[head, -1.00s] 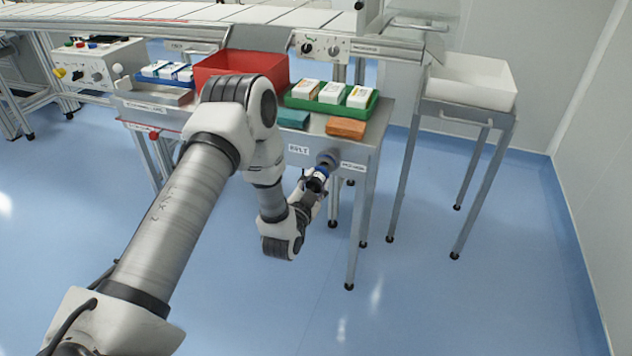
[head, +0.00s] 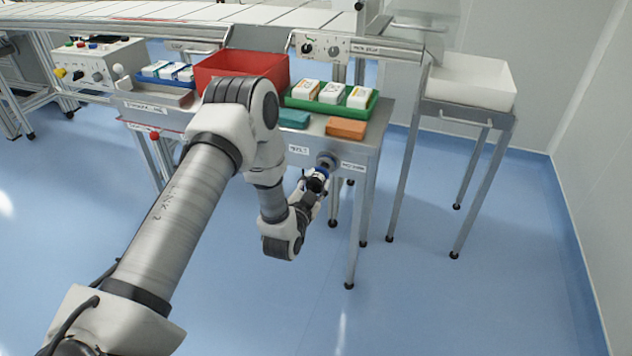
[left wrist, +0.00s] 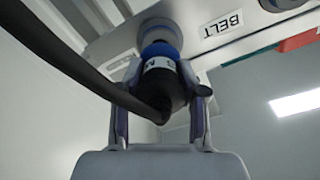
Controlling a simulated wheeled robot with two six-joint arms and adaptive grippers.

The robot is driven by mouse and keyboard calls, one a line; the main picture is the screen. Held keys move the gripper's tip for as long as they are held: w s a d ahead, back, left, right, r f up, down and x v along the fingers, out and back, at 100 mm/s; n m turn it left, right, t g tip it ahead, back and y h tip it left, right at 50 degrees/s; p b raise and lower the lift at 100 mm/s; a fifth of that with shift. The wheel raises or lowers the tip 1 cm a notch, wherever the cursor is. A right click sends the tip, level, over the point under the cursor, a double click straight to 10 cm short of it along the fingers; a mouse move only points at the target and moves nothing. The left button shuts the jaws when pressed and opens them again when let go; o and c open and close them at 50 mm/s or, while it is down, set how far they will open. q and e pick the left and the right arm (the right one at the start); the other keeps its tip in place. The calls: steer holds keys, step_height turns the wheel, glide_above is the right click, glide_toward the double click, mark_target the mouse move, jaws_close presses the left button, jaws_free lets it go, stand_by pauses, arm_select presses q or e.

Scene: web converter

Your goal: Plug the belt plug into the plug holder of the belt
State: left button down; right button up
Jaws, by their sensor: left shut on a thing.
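The belt plug (left wrist: 162,72) is a dark, round plug with a blue ring, a white printed band and a thick black cable. My left gripper (head: 318,181) is shut on it, with one finger on each side in the left wrist view (left wrist: 160,100). The grey round plug holder (head: 327,158) is on the front of the steel table, beside the BELT label (left wrist: 222,27). In the left wrist view the blue ring is up against the holder (left wrist: 158,31), in line with it. I cannot tell how deep the plug sits. My right gripper is not in view.
The steel table carries a red bin (head: 240,66), a green tray (head: 360,108) of white boxes, a teal block (head: 293,118) and an orange block (head: 346,128). A white tub (head: 472,80) stands on a side stand at the right. The floor in front is clear.

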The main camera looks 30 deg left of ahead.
arm_select(q)
steer(key=shift+b+x, duration=0.3)
steer(key=shift+x, duration=1.4)
stand_by(0.4)
steer(key=c, duration=0.6)
jaws_free()
steer(key=shift+o, duration=0.2)
steer(key=shift+s, duration=0.1)
steer(key=v, duration=1.1)
steer(key=shift+s+d, duration=0.15)
steer(key=shift+s, duration=0.25)
